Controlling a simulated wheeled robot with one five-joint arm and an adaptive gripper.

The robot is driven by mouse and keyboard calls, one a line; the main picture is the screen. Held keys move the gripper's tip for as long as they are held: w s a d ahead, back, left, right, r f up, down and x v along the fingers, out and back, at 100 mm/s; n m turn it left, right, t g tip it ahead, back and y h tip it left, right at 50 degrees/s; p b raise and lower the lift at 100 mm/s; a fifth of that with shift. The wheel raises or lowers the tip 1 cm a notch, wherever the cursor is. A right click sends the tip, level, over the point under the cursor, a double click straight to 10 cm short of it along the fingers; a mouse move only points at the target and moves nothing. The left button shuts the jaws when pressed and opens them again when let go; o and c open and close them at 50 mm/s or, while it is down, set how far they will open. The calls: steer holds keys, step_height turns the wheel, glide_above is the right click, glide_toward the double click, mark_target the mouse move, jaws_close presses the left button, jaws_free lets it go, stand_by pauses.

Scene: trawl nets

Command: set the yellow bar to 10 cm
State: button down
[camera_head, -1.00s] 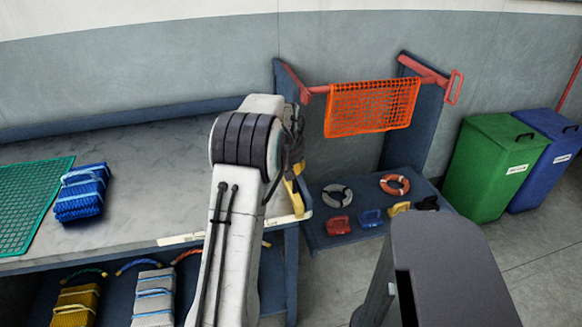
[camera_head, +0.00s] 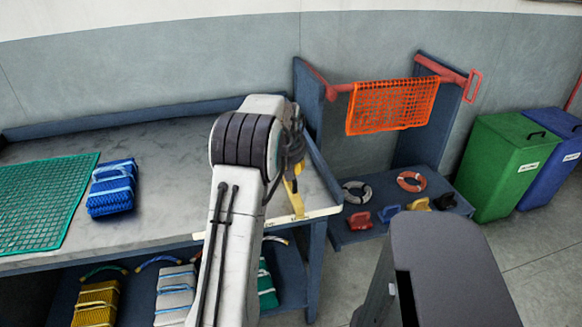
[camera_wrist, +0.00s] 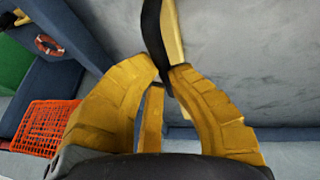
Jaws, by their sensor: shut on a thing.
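The yellow bar (camera_head: 294,203) shows as a short yellow strip at the right front of the grey worktop, just right of my arm. It reaches down to the pale strip (camera_head: 322,213) along the worktop's front edge; any markings there are too small to read. In the wrist view the bar (camera_wrist: 174,40) runs up from my fingertips, with a dark curved strip beside it. My gripper (camera_wrist: 164,76) has its two yellow fingers closed together at the bar. In the head view my gripper (camera_head: 297,172) is partly hidden behind my forearm.
A blue net bundle (camera_head: 112,186) and a green net (camera_head: 45,202) lie on the worktop's left. An orange net (camera_head: 392,105) hangs on a red rail at right. Bundles fill the lower shelf. Green (camera_head: 504,165) and blue bins stand far right.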

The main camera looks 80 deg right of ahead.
steer(key=shift+f, duration=0.2)
steer(key=c, duration=1.5)
jaws_free()
steer(key=o, duration=0.4)
steer(key=shift+d+r, duration=0.1)
steer(key=shift+s+r, duration=0.1)
steer(key=v, duration=1.2)
